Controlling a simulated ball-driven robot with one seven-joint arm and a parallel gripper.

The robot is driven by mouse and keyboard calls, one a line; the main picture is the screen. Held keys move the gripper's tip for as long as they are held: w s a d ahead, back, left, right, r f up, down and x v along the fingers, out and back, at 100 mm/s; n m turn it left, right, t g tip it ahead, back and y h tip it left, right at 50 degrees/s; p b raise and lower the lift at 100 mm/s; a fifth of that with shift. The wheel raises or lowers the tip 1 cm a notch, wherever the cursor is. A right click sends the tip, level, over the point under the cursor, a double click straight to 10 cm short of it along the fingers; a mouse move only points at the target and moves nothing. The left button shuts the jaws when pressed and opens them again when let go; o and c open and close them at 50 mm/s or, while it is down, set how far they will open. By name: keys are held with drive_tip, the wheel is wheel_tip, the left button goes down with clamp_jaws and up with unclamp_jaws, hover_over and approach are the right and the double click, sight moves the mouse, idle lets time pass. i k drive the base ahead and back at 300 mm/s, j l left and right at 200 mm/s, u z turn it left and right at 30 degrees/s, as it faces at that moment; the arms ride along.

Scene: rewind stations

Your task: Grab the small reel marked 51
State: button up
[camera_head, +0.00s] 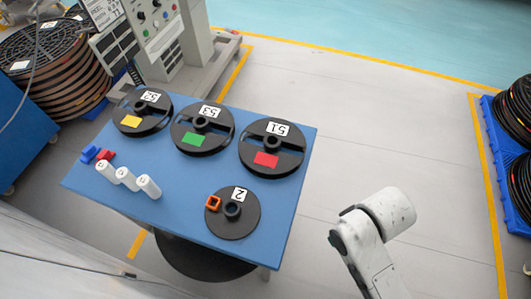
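The small reel marked 51 (250,153) is a black flat reel with a raised centre hub, a white label and a red tag. It lies at the back right of the blue table (180,212), and its label reads upside down. My white arm shows at the lower right, over the floor and apart from the table. My gripper is not in view.
Reel 53 (179,140) with a green tag and reel 52 (152,124) with a yellow tag lie left of it. A reel marked 2 (245,224) with an orange piece (213,203) lies in front.

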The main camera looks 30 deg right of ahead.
sight(268, 162)
drive_tip(key=i+l+z, duration=0.15)
drive_tip(key=l, duration=0.2)
drive_tip(key=i+l+z, duration=0.7)
drive_tip(key=z, duration=0.2)
drive_tip(key=i+l+u, duration=0.15)
drive_tip(key=u, duration=0.15)
drive_tip(key=i+l+u, duration=0.25)
drive_tip(key=k+l, duration=0.05)
drive_tip(key=k, duration=0.05)
